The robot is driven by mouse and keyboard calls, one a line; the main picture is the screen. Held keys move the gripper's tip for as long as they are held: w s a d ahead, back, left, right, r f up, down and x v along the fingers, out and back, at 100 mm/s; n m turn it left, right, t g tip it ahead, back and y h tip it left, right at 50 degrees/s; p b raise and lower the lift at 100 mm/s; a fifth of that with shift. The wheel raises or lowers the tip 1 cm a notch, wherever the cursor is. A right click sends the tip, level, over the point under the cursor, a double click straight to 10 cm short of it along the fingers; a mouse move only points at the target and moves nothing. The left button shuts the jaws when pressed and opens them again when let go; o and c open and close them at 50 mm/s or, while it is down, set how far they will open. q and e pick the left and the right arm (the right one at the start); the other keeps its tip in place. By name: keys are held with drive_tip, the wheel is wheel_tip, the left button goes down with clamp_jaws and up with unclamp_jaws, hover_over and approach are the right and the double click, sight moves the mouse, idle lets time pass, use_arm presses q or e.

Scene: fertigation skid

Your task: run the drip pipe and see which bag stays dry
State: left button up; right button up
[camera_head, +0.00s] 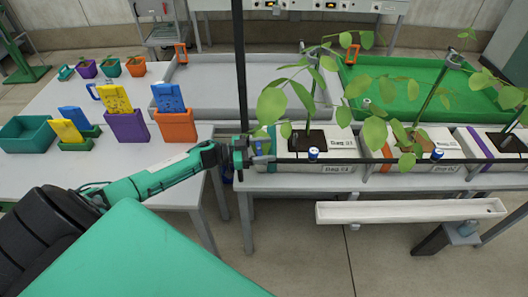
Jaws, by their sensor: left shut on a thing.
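Three white grow bags stand in a row at the right on a grey bench: a left bag (284,147) with a leafy plant and a label, a middle bag (382,140) with an orange stripe, and a right bag (477,147) with a purple stripe, cut by the picture edge. A dark pipe or rail (400,161) runs along their front. My left gripper (250,156) is at the left end of the row, shut on a small blue-grey part (263,148), perhaps a valve handle, largely hidden by the fingers. Whether any bag is wet cannot be told. My right gripper is out of view.
A white trough (410,210) hangs below the bags. A black post (239,60) stands by my gripper. The left table (70,180) carries a teal bin (25,134), pots and yellow and blue packets. Behind are a grey tray (215,88) and a green tray (400,70).

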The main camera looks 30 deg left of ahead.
use_arm(q)
drive_tip(key=shift+m+g+h+b, duration=0.6)
drive_tip(key=shift+m+g+h, duration=0.15)
drive_tip(key=shift+g, duration=0.25)
drive_tip(key=shift+s+m+g, duration=0.1)
drive_tip(key=shift+m+g, duration=0.15)
drive_tip(key=shift+g, duration=0.05)
drive_tip(key=shift+d, duration=0.1)
drive_tip(key=o, duration=1)
